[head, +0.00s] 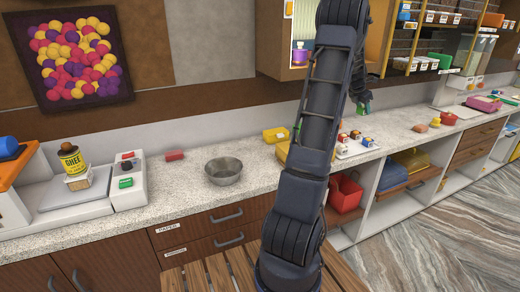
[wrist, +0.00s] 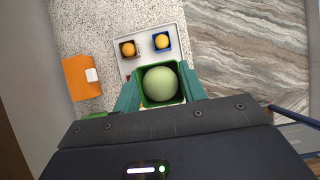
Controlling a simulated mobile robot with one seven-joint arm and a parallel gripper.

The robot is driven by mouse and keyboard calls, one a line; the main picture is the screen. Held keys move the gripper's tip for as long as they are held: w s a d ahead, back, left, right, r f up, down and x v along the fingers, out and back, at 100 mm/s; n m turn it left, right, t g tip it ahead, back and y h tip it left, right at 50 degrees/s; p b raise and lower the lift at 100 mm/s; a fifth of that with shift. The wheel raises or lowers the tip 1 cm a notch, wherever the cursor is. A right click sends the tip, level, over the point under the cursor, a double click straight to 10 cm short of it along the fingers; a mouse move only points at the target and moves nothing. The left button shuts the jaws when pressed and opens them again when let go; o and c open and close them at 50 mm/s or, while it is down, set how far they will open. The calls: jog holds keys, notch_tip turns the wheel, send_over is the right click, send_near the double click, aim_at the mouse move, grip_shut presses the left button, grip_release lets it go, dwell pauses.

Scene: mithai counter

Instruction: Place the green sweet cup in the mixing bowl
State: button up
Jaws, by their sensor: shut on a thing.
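The green sweet cup (wrist: 161,86), a green square cup with a pale green ball in it, is between the teal fingers of my gripper (wrist: 160,92) in the wrist view. The fingers are shut on its two sides, and it appears held above the white tray (wrist: 127,67). In the head view, a bit of green at my gripper (head: 363,108) shows behind my arm, above the counter. The mixing bowl (head: 224,172), grey metal and seemingly empty, stands on the counter left of my arm.
Two more sweet cups, brown (wrist: 128,49) and blue (wrist: 161,41), sit on the tray. An orange box (wrist: 80,77) lies beside it. A wall cabinet (head: 270,40) hangs above the counter.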

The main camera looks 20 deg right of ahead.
jog(key=w+a+f, duration=0.1)
jog(key=w+a, duration=0.1)
jog(key=a, duration=1.1)
send_over(224, 172)
jog(key=s+a, duration=0.1)
jog(key=s, duration=0.3)
jog(key=f, duration=1.9)
jog(key=shift+s, duration=0.2)
jog(key=o, duration=0.6)
jog(key=shift+f, duration=0.1)
jog(key=o, duration=0.4)
jog(key=shift+c, duration=0.2)
